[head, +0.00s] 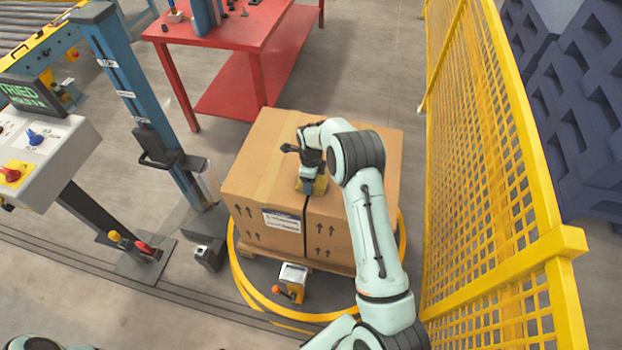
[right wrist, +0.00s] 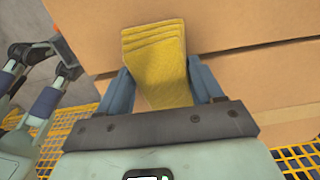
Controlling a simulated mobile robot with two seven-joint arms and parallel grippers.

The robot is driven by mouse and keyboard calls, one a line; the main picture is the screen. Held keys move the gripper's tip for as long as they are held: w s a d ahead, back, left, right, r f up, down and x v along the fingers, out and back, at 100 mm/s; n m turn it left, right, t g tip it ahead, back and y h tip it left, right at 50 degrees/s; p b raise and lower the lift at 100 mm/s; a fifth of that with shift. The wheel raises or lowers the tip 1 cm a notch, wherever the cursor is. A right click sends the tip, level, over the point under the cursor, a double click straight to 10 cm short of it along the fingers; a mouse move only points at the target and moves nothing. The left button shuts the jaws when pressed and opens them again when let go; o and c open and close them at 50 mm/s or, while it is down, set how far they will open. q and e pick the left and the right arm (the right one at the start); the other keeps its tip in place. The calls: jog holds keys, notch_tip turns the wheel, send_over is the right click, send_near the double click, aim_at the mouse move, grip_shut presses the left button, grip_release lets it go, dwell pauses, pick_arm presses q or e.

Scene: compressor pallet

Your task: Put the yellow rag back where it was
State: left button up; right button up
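The yellow rag (head: 318,186) is at the top of the cardboard box, near its front edge, directly below my right gripper (head: 311,178). In the right wrist view the rag (right wrist: 157,55) looks folded in layers at its far end. It fills the gap between the two blue fingers of my right gripper (right wrist: 163,88), which is shut on it. Whether the rag's underside touches the box is hidden. In the head view only a bit of my left arm shows at the bottom left corner. An arm part at the left of the right wrist view does not show clear fingers.
The cardboard box (head: 262,160) stands on a pallet inside a yellow ring (head: 239,275). A yellow mesh fence (head: 490,160) runs close on the right. A red table (head: 235,30) is behind. A blue post (head: 140,100) and control panel (head: 50,150) stand left.

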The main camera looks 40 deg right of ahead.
jog(key=o, duration=0.4)
jog(key=shift+c, duration=0.2)
notch_tip(320, 180, up, 13)
jog(key=shift+w+d, duration=0.2)
jog(key=shift+d, duration=0.1)
dwell(0.4)
